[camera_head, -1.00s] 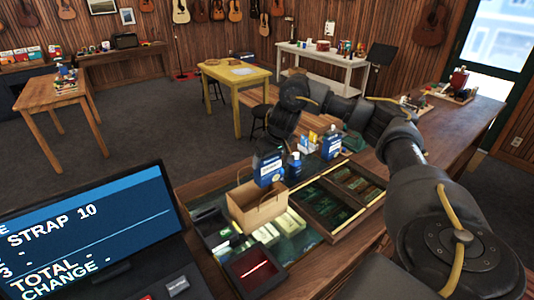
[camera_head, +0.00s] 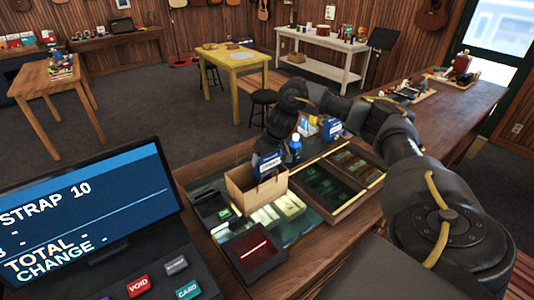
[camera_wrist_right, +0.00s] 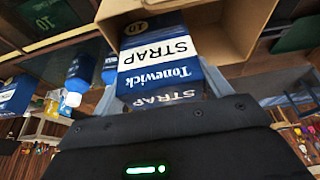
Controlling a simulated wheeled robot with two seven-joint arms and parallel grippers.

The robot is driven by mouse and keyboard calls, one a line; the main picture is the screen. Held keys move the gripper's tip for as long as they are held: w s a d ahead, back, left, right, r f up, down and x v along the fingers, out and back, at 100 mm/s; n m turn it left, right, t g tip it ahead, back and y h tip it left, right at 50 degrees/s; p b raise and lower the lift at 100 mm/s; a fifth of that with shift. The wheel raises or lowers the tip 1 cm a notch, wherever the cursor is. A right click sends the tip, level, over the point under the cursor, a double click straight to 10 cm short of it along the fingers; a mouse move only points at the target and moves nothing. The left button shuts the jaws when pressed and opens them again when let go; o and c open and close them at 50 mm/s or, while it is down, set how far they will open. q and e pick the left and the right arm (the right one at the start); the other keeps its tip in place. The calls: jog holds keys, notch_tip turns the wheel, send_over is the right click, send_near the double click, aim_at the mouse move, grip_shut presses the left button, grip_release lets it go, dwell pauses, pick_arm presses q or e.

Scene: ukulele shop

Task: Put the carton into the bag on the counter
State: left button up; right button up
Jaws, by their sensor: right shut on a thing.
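The blue and white carton (camera_head: 269,163), labelled Tonewick STRAP, is in my right gripper (camera_head: 268,148). In the wrist view the carton (camera_wrist_right: 160,62) is upside down in the picture, clamped between the fingers (camera_wrist_right: 165,98). The open brown paper bag (camera_head: 256,192) stands on the counter (camera_head: 197,180). The carton's lower end is within the bag's mouth and hidden by its front wall. The bag's wall (camera_wrist_right: 245,25) shows around the carton's far end in the wrist view. My left gripper is not in view.
A blue bottle (camera_head: 296,148) and another blue carton (camera_head: 331,130) stand behind the bag. A divided wooden tray (camera_head: 345,212) is to its right. A dark red-lined box (camera_head: 252,252) is in front, and the register screen (camera_head: 85,215) stands at left.

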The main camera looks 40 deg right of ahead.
jog(key=shift+f+b, duration=0.3)
jog(key=shift+f, duration=0.6)
jog(key=o, duration=1.1)
jog(key=shift+r, duration=0.1)
jog(key=shift+s+r, duration=0.15)
jog(key=shift+r, duration=0.15)
jog(key=p+v, duration=0.2)
jog(key=v, duration=0.8)
jog(key=shift+s+p, duration=0.1)
jog(key=shift+p, duration=0.25)
jog(key=shift+a+f, duration=0.1)
